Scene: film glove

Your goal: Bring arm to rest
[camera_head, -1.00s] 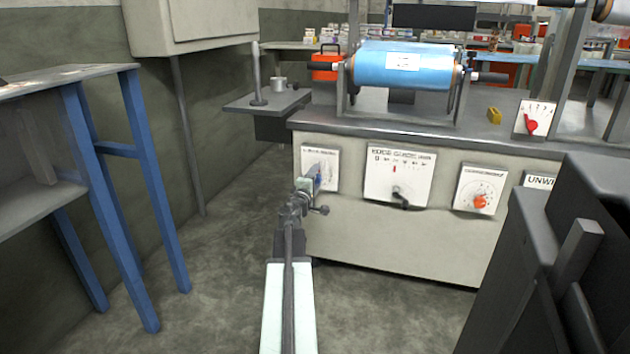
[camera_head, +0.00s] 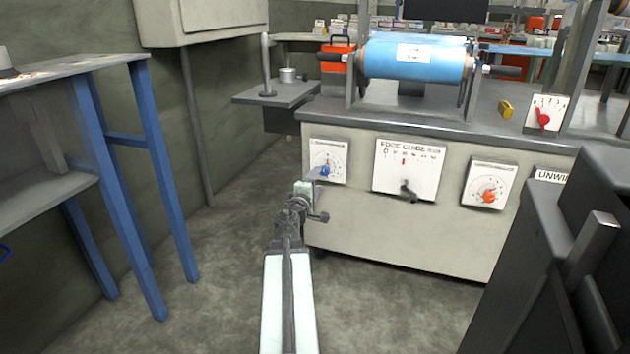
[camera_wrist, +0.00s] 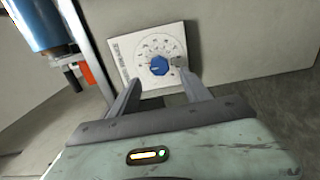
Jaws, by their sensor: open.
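My gripper (camera_head: 315,178) is at the end of my arm, which reaches forward from the bottom of the head view. It is in front of the white dial panel with a blue knob (camera_head: 325,170) on the machine's front. In the wrist view my gripper (camera_wrist: 160,92) shows two open fingers with nothing between them. The blue knob (camera_wrist: 159,66) shows beyond the fingertips on its panel, apparently clear of them. The exact gap to the panel cannot be told.
The machine (camera_head: 400,240) fills the front, with an EDGE GUIDE panel (camera_head: 408,170), an orange-knob panel (camera_head: 487,185) and a blue film roll (camera_head: 418,58). A blue-legged table (camera_head: 165,180) stands left. Dark equipment (camera_head: 550,250) stands close at right. Floor between is clear.

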